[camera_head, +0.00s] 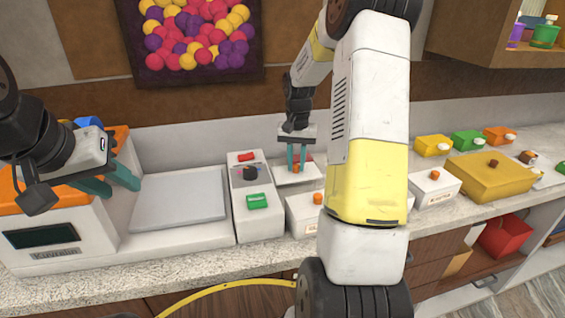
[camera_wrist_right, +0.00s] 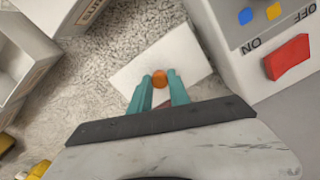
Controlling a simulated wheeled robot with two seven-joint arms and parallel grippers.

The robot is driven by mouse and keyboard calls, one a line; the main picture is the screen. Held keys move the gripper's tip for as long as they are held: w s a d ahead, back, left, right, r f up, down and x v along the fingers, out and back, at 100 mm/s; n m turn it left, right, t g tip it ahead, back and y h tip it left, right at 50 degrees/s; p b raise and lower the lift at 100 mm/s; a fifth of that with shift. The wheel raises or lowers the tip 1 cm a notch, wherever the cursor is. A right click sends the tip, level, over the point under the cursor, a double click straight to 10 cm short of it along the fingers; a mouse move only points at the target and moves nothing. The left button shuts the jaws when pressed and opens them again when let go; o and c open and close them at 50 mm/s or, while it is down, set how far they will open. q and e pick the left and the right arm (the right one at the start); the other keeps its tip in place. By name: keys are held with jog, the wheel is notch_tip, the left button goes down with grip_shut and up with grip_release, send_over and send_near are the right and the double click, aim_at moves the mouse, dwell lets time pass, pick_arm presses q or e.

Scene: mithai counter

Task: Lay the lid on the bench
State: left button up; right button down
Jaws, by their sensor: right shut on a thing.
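My right gripper (camera_head: 297,158) is shut on the orange knob of a white square lid (camera_head: 292,180). In the right wrist view the teal fingers sit on either side of the knob (camera_wrist_right: 159,78), and the lid (camera_wrist_right: 190,52) lies over the speckled bench (camera_wrist_right: 118,30). I cannot tell whether the lid touches the bench or hangs just above it. My left gripper (camera_head: 108,182) is open and empty, beside the grey-topped scale.
A switch box with red and green buttons (camera_head: 255,218) stands close left of the lid. The grey weighing plate (camera_head: 180,198) is further left. White boxes (camera_wrist_right: 22,50) stand near the lid in the wrist view. A yellow box (camera_head: 490,178) is at the right.

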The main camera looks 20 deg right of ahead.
aim_at(296, 166)
jog(key=shift+f, duration=1.5)
jog(key=shift+f, duration=0.1)
jog(key=c, duration=1.2)
grip_release()
jog(key=shift+c, duration=0.2)
notch_tip(296, 166, up, 11)
jog(key=shift+r, duration=0.1)
jog(key=s+a+r+n+t, duration=0.3)
jog(key=s+a+r, duration=0.4)
jog(key=s+r, duration=0.35)
jog(key=s+a+n+t+y, duration=0.1)
jog(key=s+a, duration=0.1)
jog(key=s, duration=0.5)
jog(key=s+a+n+t+y, duration=0.1)
jog(key=s+a+t, duration=0.1)
jog(key=s, duration=0.5)
jog(key=shift+s+a+r+n, duration=0.25)
jog(key=shift+a+n, duration=0.15)
jog(key=shift+a, duration=0.25)
